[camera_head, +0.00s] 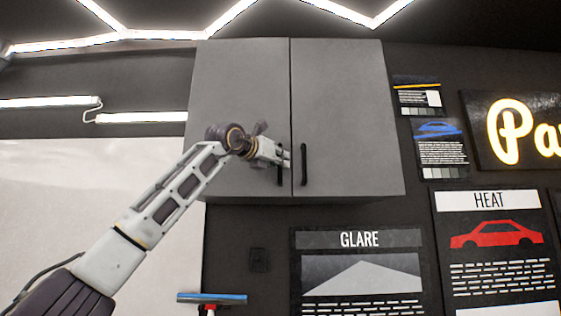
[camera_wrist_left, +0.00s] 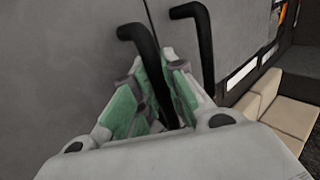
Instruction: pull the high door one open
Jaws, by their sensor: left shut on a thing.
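A grey wall cabinet with two doors hangs high on the wall, its left door (camera_head: 235,90) and right door (camera_head: 340,100) both closed. Each door has a black vertical bar handle by the middle seam. My left gripper (camera_head: 284,160) is at the left door's handle (camera_head: 279,177), with its fingers shut around the bar. In the left wrist view the green-padded fingers (camera_wrist_left: 155,98) close on the left handle (camera_wrist_left: 148,55), and the right handle (camera_wrist_left: 205,45) stands free beside them. My right gripper is not in view.
Posters hang right of and below the cabinet, including a GLARE board (camera_head: 360,265) and a HEAT board (camera_head: 490,240). A blue-topped squeegee-like tool (camera_head: 212,298) stands below. In the left wrist view beige seats (camera_wrist_left: 285,105) show at right.

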